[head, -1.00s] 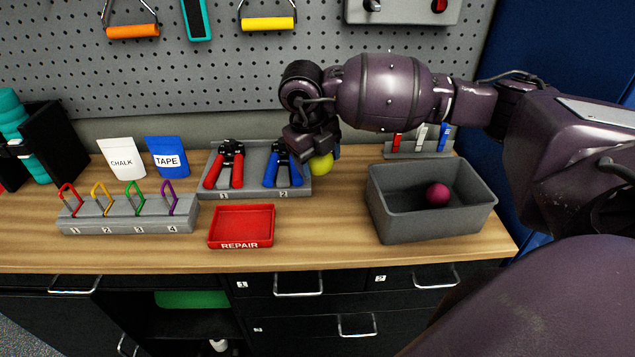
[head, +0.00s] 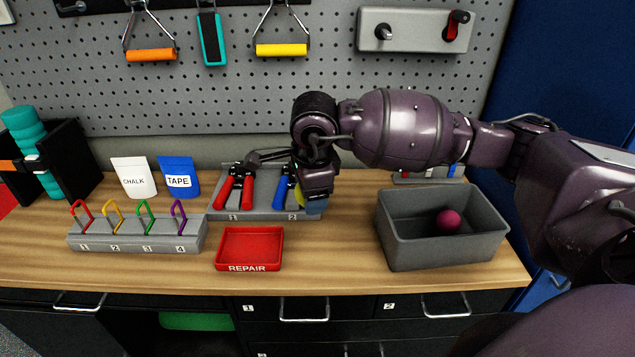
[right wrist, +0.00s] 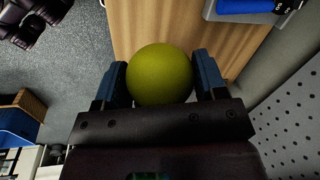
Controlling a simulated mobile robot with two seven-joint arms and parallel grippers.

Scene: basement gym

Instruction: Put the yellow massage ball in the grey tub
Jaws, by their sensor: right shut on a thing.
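The yellow massage ball (right wrist: 160,75) sits between the two blue fingertips of my right gripper (right wrist: 163,82) in the right wrist view. The gripper is shut on it. In the head view the ball (head: 299,198) is mostly hidden behind my right gripper (head: 312,203), which is at the right end of the grey tool tray. The grey tub (head: 400,245) stands on the bench to the right of the gripper. A dark pink ball (head: 448,220) lies inside the tub. My left gripper is not in the head view.
The grey tool tray (head: 262,212) holds red-handled (head: 234,190) and blue-handled (head: 284,186) grips. A red REPAIR tray (head: 249,248) lies in front. A grey rack (head: 138,236) of coloured carabiners stands at left. Bare wood lies between the REPAIR tray and the tub.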

